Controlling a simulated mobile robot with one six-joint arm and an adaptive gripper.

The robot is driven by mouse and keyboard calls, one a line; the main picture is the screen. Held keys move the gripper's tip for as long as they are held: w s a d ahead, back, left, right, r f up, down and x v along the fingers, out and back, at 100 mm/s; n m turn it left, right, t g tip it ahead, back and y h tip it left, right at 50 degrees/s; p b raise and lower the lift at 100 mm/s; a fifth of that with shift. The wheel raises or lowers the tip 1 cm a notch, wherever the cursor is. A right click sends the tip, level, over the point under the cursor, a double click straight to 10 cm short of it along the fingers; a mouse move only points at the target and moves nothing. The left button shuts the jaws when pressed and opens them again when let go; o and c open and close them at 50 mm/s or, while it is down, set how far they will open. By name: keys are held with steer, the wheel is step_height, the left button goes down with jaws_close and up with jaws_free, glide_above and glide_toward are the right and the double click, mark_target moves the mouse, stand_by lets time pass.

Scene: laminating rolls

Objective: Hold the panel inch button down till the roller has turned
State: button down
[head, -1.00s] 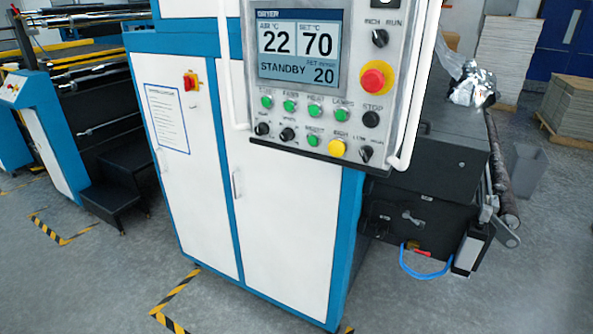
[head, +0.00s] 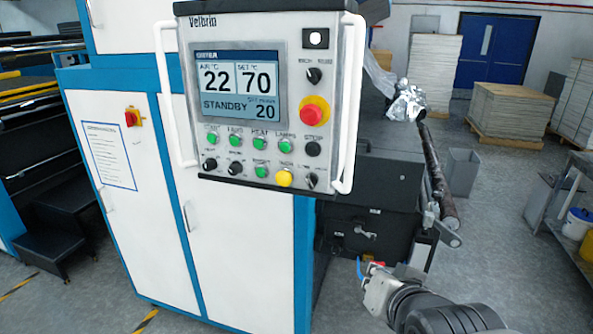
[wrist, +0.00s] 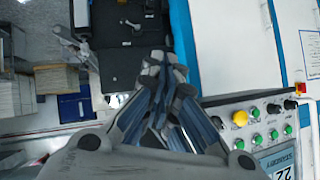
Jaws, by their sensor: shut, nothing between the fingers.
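The yellow inch button (head: 284,178) is in the bottom row of the control panel (head: 250,185), right of a green button. In the wrist view the yellow button (wrist: 240,118) is right of my gripper (wrist: 163,62), clear of the fingers. The fingers are closed together and empty, in front of the machine's dark side. In the head view my arm enters at the lower right, below and right of the panel. The dark roller (head: 437,178) runs along the machine's right side; I cannot tell whether it turns. The screen (head: 239,86) reads STANDBY.
A red emergency stop (head: 313,110) and several knobs and green buttons crowd the panel. White handles (head: 349,105) stand out at its sides. Pallets of stacked sheets (head: 508,115) and a grey cart (head: 570,205) are farther right, with open floor between.

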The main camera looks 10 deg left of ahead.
mark_target(285, 177)
steer(key=w+a+r+m+t+y+p, duration=0.1)
steer(key=w+a+r+t+y+p, duration=0.25)
steer(key=a, duration=0.95)
steer(key=s+a+r+m+t+y, duration=0.1)
steer(key=a+r+y, duration=0.3)
steer(key=a+y, duration=0.3)
steer(key=shift+s+a+r+t, duration=0.25)
steer(key=shift+a+t, duration=0.1)
steer(key=shift+a, duration=0.65)
steer(key=w+p, duration=0.1)
steer(key=w, duration=0.8)
steer(key=shift+d, duration=0.35)
steer(key=shift+w, duration=0.35)
